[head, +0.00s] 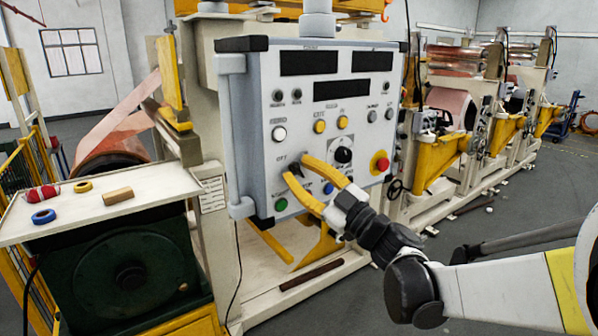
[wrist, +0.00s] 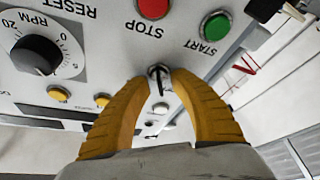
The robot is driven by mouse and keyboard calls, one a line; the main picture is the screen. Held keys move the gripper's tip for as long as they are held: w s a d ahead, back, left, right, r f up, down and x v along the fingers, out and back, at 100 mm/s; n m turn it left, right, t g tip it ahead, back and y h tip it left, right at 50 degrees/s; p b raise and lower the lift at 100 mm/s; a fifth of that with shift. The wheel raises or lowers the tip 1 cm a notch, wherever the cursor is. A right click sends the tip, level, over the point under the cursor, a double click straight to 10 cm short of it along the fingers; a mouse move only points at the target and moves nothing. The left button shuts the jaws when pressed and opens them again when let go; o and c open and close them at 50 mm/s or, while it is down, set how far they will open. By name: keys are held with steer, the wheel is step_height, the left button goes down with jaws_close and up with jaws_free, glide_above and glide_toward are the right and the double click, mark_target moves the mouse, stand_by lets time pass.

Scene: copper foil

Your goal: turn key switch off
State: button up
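The key switch (head: 294,170) sits low on the front of the grey control panel (head: 258,115), by an "OFF" label. It is a small dark key in a metal collar. In the wrist view, the key switch (wrist: 159,74) shows between the tips of my yellow fingers. My gripper (head: 296,168) reaches in from the lower right, with one fingertip on each side of the switch. The fingers stand apart, and I cannot tell whether either tip touches the key. My gripper (wrist: 160,76) hides part of the panel around the switch.
A white-topped bench (head: 75,205) with small items stands left. Foil machines (head: 470,120) stand behind at right.

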steer(key=v, duration=1.2)
steer(key=w+d+r+m+t+h+b, duration=0.1)
steer(key=w+d+m+t+h+b, duration=0.2)
steer(key=d+m+t+h, duration=0.3)
steer(key=s+d+f+m+g+h+b, duration=0.45)
steer(key=d+f+m+h, duration=0.5)
steer(key=h, duration=0.25)
steer(key=s+a+f+g+y+b, duration=0.1)
steer(key=s+f+g, duration=0.3)
steer(key=s+f, duration=0.5)
steer(key=s+a+f+g+y+b, duration=0.1)
steer(key=s+a+f+g+b, duration=0.2)
steer(key=s+f, duration=0.6)
step_height(320, 180, down, 3)
steer(key=shift+a+r+g, duration=0.1)
steer(key=shift+a+g, duration=0.65)
steer(key=shift+g, duration=0.4)
